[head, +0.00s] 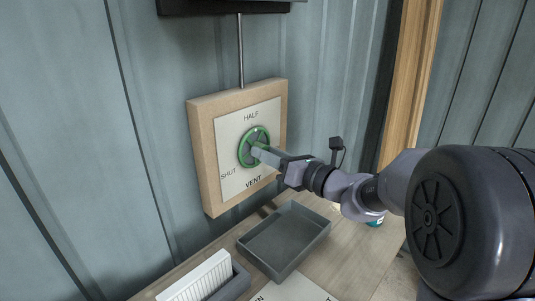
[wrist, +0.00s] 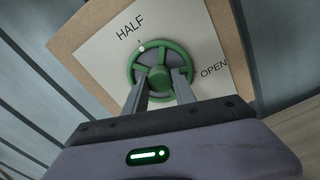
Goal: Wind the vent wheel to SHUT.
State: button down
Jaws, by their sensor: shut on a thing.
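The green vent wheel (head: 242,149) is mounted on a white dial plate (head: 234,135) in a wooden frame on the wall. HALF is printed above it, SHUT to its left and VENT below; OPEN shows in the wrist view at the right. In the wrist view the wheel (wrist: 168,43) has a white dot on its rim, close to the HALF mark. My gripper (head: 258,152) reaches the wheel from the right. In the wrist view the gripper's fingers (wrist: 161,82) are shut on the wheel, on either side of its hub area. The exact contact is partly hidden.
A grey tray (head: 277,259) stands on the wooden bench below the dial. A white ribbed item (head: 197,279) sits in a grey holder at the front. A dark box (head: 336,144) with a cable hangs on the wall behind my arm. A metal pipe (head: 240,50) runs above the frame.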

jog(key=shift+n+b, duration=0.3)
jog(key=shift+b, duration=0.05)
jog(key=shift+n+b, duration=11.7)
jog(key=shift+b, duration=3.2)
jog(key=c, duration=1)
grip_release()
